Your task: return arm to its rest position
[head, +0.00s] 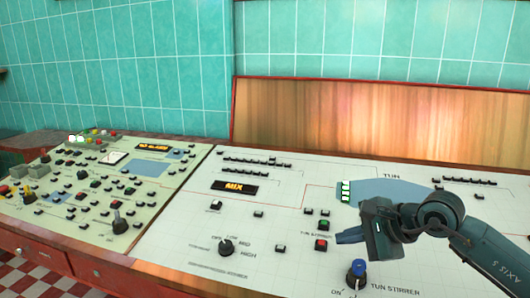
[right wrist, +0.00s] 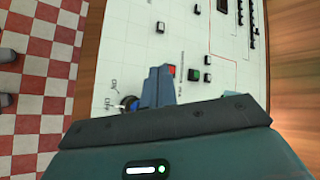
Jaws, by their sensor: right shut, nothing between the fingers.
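My right gripper (head: 352,236) is over the right-hand part of the white control panel (head: 290,200), above the blue tun stirrer knob (head: 357,272). In the right wrist view its two fingers (right wrist: 157,84) are together, with nothing held. There the blue knob (right wrist: 128,103) shows beside the fingers, partly hidden; I cannot tell the exact gap. My left gripper is not in view.
A red button (head: 320,245) and a green button (head: 323,225) lie left of the gripper. A black mid/high knob (head: 226,247) is further left. A wooden backboard (head: 350,120) rises behind the panel. A checkered floor (right wrist: 40,80) lies beside it.

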